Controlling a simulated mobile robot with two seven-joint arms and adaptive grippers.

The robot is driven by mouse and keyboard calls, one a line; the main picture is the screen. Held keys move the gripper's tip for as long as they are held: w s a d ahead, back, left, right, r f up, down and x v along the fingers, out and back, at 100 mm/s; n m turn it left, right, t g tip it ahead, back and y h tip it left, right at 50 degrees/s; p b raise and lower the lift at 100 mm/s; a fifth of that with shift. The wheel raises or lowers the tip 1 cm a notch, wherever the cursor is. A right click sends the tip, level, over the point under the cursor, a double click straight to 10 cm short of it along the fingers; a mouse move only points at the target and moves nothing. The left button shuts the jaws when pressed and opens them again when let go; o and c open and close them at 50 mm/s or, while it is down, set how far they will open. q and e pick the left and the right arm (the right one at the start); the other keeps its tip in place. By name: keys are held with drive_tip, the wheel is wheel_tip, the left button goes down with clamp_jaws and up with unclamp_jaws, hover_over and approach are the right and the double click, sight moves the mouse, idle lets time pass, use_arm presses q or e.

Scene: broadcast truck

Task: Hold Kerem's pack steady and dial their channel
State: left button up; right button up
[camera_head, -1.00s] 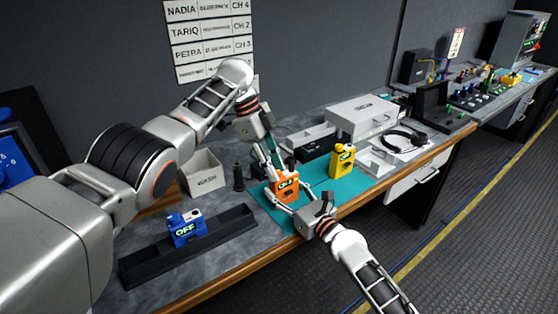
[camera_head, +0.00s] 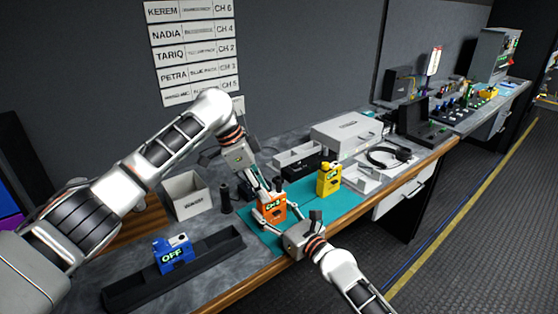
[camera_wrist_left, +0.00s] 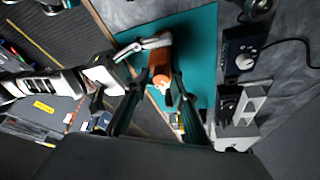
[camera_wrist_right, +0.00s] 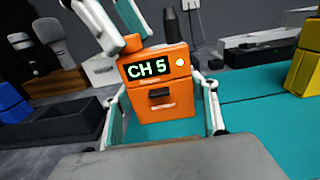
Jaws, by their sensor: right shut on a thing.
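An orange pack (camera_head: 273,208) stands upright on the teal mat (camera_head: 345,198). Its screen reads CH 5 in the right wrist view (camera_wrist_right: 150,85). My right gripper (camera_head: 277,219) is shut on the pack, a finger along each side. My left gripper (camera_head: 265,190) is above the pack's top, fingers pointing down. Its fingers (camera_wrist_left: 159,80) are apart in the left wrist view, beside a small orange part on the pack's top (camera_wrist_right: 133,43). I cannot tell whether they touch it. The wall list (camera_head: 193,50) has KEREM with CH 6 in its top row; the middle column is illegible.
A yellow pack (camera_head: 328,180) stands on the mat to the right. A blue pack (camera_head: 172,254) reading OFF sits in a black tray (camera_head: 215,253) at left. A white bin (camera_head: 187,196), dark upright cylinder (camera_head: 225,198) and headset (camera_head: 390,156) are nearby.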

use_arm(q)
drive_tip(key=n+t, duration=0.1)
drive_tip(key=n, duration=0.2)
drive_tip(key=n+t+y, duration=0.1)
drive_tip(key=n, duration=0.2)
drive_tip(key=shift+s+d+n, duration=0.1)
drive_tip(key=shift+s+n, duration=0.1)
drive_tip(key=shift+n, duration=0.2)
drive_tip(key=n+t+y, duration=0.1)
drive_tip(key=n, duration=0.2)
drive_tip(key=n+t+y, duration=0.1)
drive_tip(key=n, duration=0.2)
drive_tip(key=shift+s+d, duration=0.1)
drive_tip(key=shift+d, duration=0.1)
drive_tip(key=n+y, duration=0.2)
drive_tip(key=n, duration=0.4)
drive_tip(key=shift+d, duration=0.15)
drive_tip(key=n+y, duration=0.1)
drive_tip(key=n, duration=0.2)
drive_tip(key=n+g+y, duration=0.1)
drive_tip(key=n+y, duration=0.1)
drive_tip(key=n, duration=0.2)
drive_tip(key=shift+d, duration=0.2)
drive_tip(key=v, duration=1.2)
drive_tip(key=shift+w, duration=0.3)
drive_tip(key=shift+a, duration=0.1)
